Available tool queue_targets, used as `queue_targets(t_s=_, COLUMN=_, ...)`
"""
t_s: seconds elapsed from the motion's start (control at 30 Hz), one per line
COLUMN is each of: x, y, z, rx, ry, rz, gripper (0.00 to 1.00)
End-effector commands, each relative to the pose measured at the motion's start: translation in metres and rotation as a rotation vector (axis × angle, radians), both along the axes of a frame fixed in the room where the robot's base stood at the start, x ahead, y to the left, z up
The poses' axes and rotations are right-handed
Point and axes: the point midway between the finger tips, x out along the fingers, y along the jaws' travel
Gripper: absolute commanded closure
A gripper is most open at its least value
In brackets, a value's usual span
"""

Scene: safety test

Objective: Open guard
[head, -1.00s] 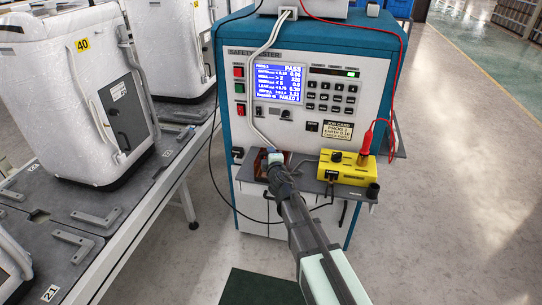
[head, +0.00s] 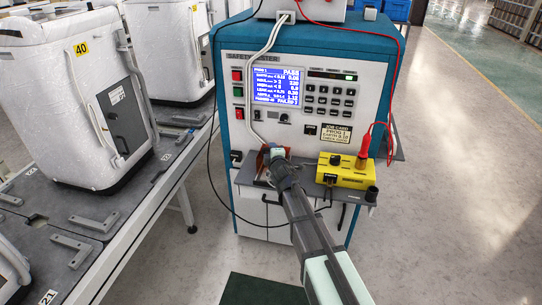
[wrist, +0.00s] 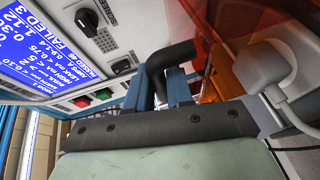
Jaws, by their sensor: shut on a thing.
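The guard is a see-through orange-red cover (head: 262,160) on the grey shelf at the front of the teal and white safety tester. In the wrist view its orange panel (wrist: 218,30) fills the upper right, tilted. A black bent handle (wrist: 170,55) stands beside the panel. My gripper (head: 275,153) reaches the guard from the front. In the wrist view, the blue fingers of my gripper (wrist: 158,88) are closed around the black handle. My gripper and arm hide part of the guard and what lies under it.
A yellow box (head: 346,172) with a red probe (head: 363,150) stands just right of the guard. A white cable (head: 262,75) hangs down to the guard. The tester's screen (head: 278,85) shows PASS at its top. A conveyor with white units (head: 75,110) runs at the left.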

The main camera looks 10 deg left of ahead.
Motion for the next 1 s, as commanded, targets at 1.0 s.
queue_targets(t_s=1.0, x=0.063, y=0.0, z=0.0, rx=0.0, ry=-0.002, rz=0.0, gripper=1.0)
